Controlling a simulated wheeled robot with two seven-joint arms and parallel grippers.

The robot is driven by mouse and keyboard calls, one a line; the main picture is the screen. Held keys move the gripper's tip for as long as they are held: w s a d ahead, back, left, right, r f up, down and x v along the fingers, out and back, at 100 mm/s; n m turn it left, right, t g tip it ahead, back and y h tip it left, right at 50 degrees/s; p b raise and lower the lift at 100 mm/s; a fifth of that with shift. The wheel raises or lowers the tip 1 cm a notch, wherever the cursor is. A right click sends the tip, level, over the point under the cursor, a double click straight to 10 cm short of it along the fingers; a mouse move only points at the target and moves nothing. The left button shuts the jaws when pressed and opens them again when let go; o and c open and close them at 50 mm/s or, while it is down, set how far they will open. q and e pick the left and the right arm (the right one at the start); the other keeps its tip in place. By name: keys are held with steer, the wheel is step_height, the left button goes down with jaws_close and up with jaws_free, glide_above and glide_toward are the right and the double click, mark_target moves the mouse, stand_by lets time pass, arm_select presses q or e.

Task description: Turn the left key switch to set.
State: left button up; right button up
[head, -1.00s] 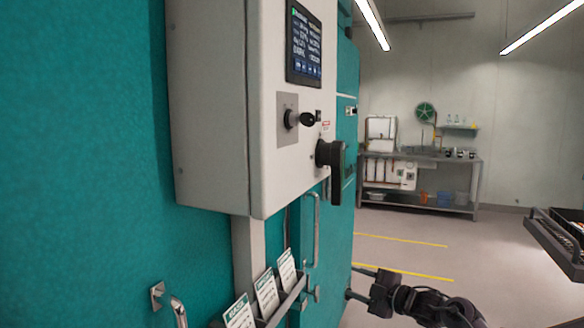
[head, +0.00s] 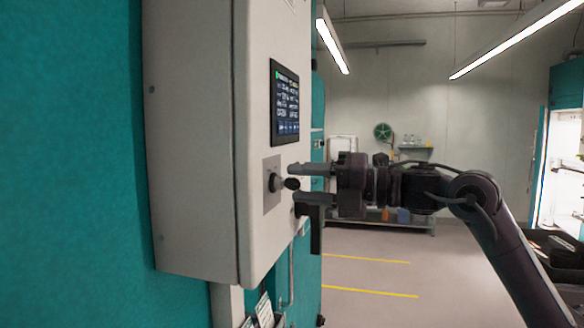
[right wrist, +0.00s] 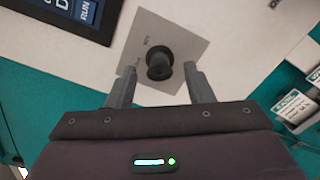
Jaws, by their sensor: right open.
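The key switch (head: 276,182) sits on a grey square plate on the front of the white control box (head: 195,130), below the dark screen (head: 285,103). Its black key sticks out toward my right gripper (head: 296,183). The gripper is open, with one finger above the key and one below in the head view. In the right wrist view the key switch (right wrist: 159,63) lies just ahead of and between the fingertips (right wrist: 160,80), with no visible contact. Faint lettering marks the plate, and part of it is hidden. My left gripper does not show.
Teal chamber walls (head: 70,160) stand behind the box. Label cards (head: 262,308) hang below it. The floor (head: 400,265) at right is open, with a steel bench further back.

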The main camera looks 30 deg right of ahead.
mark_target(287, 184)
steer(key=shift+p+x, duration=0.45)
steer(key=shift+x, duration=0.6)
steer(key=shift+w+a, duration=0.15)
steer(key=shift+a, duration=0.05)
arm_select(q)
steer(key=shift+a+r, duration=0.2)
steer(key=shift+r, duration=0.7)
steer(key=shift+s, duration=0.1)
arm_select(e)
steer(key=c, duration=1)
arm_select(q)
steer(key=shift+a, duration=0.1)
